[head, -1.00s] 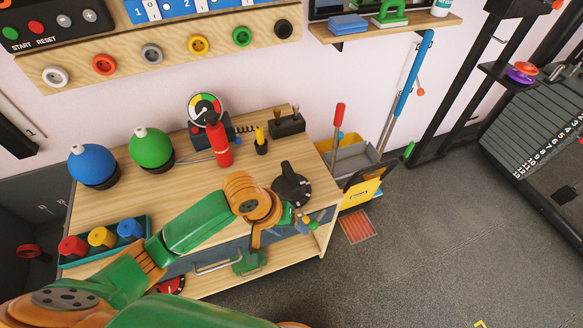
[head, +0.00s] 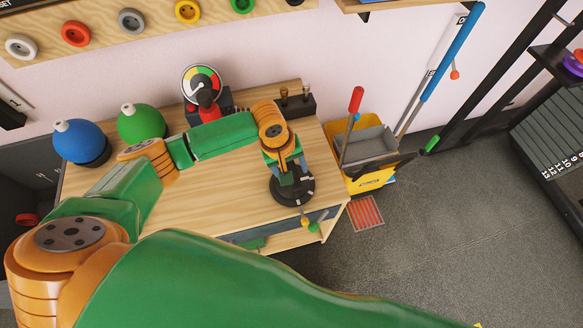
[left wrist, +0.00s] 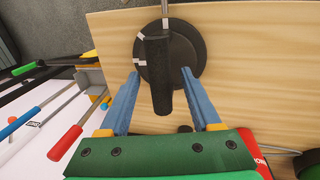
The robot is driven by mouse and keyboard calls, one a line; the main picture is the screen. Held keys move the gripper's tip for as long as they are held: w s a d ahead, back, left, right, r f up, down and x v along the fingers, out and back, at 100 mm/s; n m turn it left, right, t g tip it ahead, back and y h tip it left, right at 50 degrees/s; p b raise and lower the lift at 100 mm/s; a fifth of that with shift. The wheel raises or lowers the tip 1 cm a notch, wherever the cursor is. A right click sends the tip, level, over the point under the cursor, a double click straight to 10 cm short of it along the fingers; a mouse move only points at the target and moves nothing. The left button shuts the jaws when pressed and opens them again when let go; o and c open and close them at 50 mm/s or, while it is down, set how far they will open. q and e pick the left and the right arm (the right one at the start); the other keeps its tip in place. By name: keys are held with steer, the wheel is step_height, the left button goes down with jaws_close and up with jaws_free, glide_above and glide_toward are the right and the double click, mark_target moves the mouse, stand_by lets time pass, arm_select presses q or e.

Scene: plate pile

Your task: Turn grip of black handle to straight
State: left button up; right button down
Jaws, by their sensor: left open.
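The black handle is a round black dial (head: 296,193) with a raised bar grip, on the right front part of the wooden bench top. In the left wrist view the grip (left wrist: 158,70) runs almost straight up and down, tilted slightly, across the round base (left wrist: 192,42). White marks show on the base's rim. My left gripper (head: 291,180) is above the dial in the head view and hides part of it. In the left wrist view its blue fingers (left wrist: 160,76) are open, one on each side of the grip, with a visible gap on both sides. My right gripper is not in view.
On the bench (head: 227,193) stand a blue ball (head: 80,141), a green ball (head: 142,122), a gauge (head: 201,85) and a dark block with small levers (head: 293,103). A yellow bin (head: 372,180) with a red-handled tool stands right of the bench. Open floor lies further right.

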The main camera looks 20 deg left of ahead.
arm_select(q)
steer(key=shift+s+r, duration=0.1)
steer(key=shift+s, duration=0.05)
steer(key=c, duration=0.3)
jaws_close()
